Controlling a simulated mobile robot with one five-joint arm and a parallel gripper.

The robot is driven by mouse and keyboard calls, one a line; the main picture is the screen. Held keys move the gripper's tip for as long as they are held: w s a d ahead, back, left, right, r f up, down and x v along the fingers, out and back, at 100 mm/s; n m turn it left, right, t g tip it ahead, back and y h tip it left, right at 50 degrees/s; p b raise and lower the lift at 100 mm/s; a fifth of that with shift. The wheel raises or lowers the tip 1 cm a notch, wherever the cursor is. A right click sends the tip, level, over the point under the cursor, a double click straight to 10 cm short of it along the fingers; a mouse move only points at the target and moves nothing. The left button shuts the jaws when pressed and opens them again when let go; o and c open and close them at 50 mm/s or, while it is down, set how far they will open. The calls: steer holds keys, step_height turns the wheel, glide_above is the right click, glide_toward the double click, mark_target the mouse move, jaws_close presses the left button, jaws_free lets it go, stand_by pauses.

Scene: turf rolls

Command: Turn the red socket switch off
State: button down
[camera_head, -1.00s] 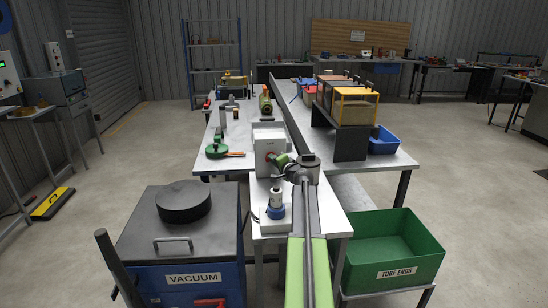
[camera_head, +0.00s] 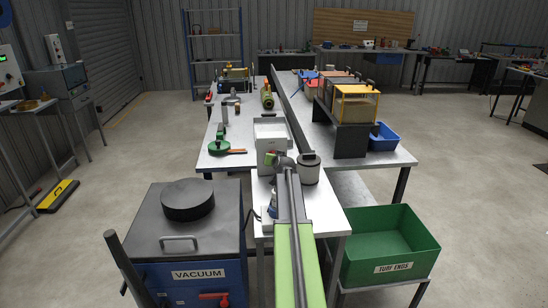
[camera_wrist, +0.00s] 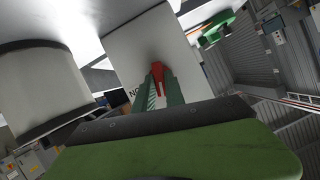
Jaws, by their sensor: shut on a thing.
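The red switch (camera_wrist: 157,73) shows in the wrist view on the face of a pale box (camera_wrist: 150,40). My gripper (camera_wrist: 160,88) has its green fingers on both sides of the switch and is shut on it. In the head view the pale box (camera_head: 270,128) stands on the near bench, and my gripper (camera_head: 271,160) is at its front face. The switch is hidden there behind my gripper. Part of a dark label beside the switch shows in the wrist view; I cannot read it fully.
A grey canister with a dark rim (camera_head: 309,170) stands close to the right of my arm. A blue and white item (camera_head: 272,204) is partly hidden by my arm. A vacuum (camera_head: 190,240) stands front left, a green crate (camera_head: 392,238) front right.

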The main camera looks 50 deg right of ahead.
steer(key=shift+a+n+g+h, duration=0.1)
steer(key=shift+n+g+h, duration=0.3)
steer(key=shift+n, duration=0.5)
steer(key=c, duration=1.4)
jaws_free()
steer(key=shift+w, duration=0.1)
steer(key=r+p, duration=0.3)
steer(key=p, duration=0.1)
steer(key=r+p, duration=0.2)
steer(key=shift+s+r, duration=0.3)
steer(key=shift+s, duration=0.05)
steer(key=s+d+r+p, duration=0.3)
steer(key=s+r+p, duration=0.2)
steer(key=s, duration=0.5)
steer(key=shift+s+d+r, duration=0.2)
steer(key=shift+s+d, duration=0.05)
steer(key=shift+d, duration=0.15)
